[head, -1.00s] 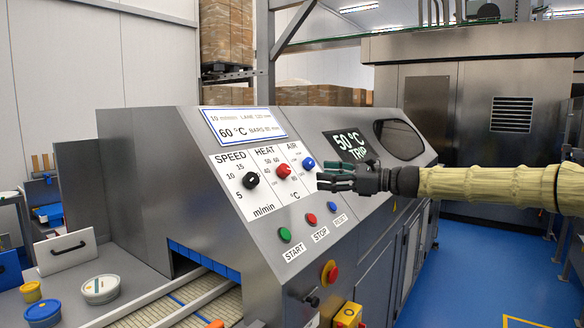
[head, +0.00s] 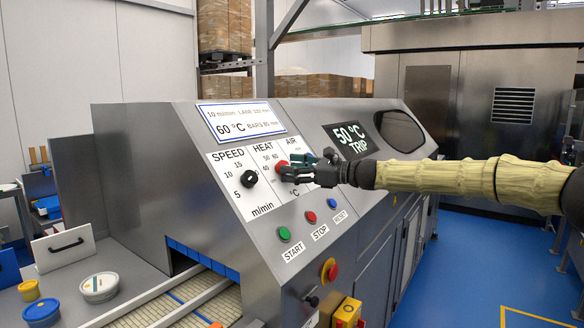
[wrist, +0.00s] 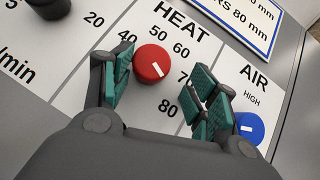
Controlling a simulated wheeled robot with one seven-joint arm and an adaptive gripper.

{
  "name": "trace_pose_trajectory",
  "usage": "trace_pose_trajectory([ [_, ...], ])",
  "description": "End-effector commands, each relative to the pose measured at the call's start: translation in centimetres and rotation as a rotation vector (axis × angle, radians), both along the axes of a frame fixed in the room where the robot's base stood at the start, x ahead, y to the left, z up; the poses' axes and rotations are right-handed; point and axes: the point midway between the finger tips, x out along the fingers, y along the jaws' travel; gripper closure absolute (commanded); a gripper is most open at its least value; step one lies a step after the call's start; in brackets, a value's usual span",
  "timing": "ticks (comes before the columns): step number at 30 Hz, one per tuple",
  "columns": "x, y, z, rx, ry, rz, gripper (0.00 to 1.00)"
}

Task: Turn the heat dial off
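The heat dial is a red round knob (head: 282,166) under the word HEAT on the sloped panel. In the wrist view the heat dial (wrist: 151,63) has a white mark slanting to the lower right, roughly between 70 and 80. My gripper (head: 291,167) is at the dial, reaching in from the right in the head view. In the wrist view my gripper (wrist: 163,76) is open, with green-padded fingers on the left and right of the dial and gaps showing. No grip on it shows.
The black speed knob (head: 250,179) is left of the heat dial. The blue air knob (wrist: 248,127) is close to my right finger. Green start (head: 285,234), red stop (head: 311,217) and blue reset (head: 332,203) buttons are below. A display (head: 348,141) reads 50 °C TRIP.

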Motion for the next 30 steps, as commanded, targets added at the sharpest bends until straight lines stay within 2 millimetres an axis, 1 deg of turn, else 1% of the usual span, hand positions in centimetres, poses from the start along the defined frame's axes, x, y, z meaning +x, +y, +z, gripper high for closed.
trace_pose_trajectory([
  [4, -0.36, 0.43, 0.41, 0.001, -0.004, 0.003, 0.42],
  [10, 0.31, 0.42, -0.12, 0.001, 0.002, 0.001, 0.42],
  [11, 0.37, 0.43, -0.20, 0.000, 0.002, 0.002, 0.44],
  [12, 0.42, 0.43, -0.26, 0.001, 0.003, 0.002, 0.51],
  [17, 0.45, 0.42, -0.23, 0.001, 0.003, 0.002, 0.81],
  [18, 0.44, 0.40, -0.16, 0.001, 0.003, 0.001, 0.88],
  [30, 0.46, 0.36, 0.55, -0.006, -0.017, 0.019, 0.88],
])
